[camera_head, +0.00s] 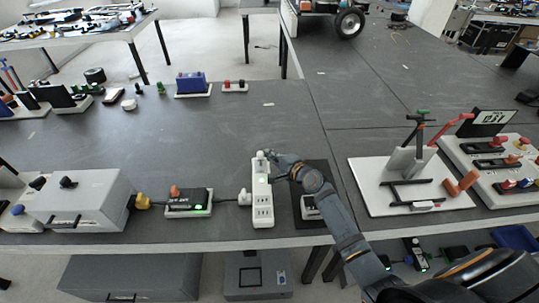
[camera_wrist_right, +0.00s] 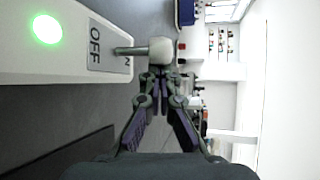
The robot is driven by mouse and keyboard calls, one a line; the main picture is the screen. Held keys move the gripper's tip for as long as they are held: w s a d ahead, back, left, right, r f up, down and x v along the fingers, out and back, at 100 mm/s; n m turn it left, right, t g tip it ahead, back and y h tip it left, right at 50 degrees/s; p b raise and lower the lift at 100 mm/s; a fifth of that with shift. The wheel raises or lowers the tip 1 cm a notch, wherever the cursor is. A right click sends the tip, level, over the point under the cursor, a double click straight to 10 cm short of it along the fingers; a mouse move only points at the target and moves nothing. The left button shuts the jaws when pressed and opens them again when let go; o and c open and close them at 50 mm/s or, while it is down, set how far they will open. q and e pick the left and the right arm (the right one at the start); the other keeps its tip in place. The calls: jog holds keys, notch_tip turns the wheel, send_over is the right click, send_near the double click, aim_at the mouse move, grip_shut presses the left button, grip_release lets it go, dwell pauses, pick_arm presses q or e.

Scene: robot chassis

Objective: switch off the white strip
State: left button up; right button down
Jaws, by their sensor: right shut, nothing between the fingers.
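The white strip (camera_head: 263,205) lies on the dark table near its front edge, with sockets at its near end and a switch at its far end. In the right wrist view the strip (camera_wrist_right: 50,70) shows a lit green light, an OFF label and a partly hidden label ending in N. Its metal switch lever (camera_wrist_right: 130,50) has a pale knob and sticks out over the labels. My right gripper (camera_head: 272,158) is at the strip's far end. Its shut, empty fingertips (camera_wrist_right: 160,78) are right by the knob; I cannot tell whether they touch it. My left gripper is not in view.
A small black-and-white device (camera_head: 188,203) with a green light and a grey box (camera_head: 85,200) stand left of the strip. A dark device (camera_head: 311,207) lies right of it, under my arm. A white board (camera_head: 375,200) holds levers farther right.

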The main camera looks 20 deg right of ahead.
jog(key=shift+s+a+r+p, duration=0.1)
jog(key=shift+s+a+p, duration=0.05)
jog(key=shift+s+p, duration=0.2)
jog(key=shift+s+a, duration=0.1)
jog(key=shift+s, duration=0.2)
jog(key=v, duration=1.2)
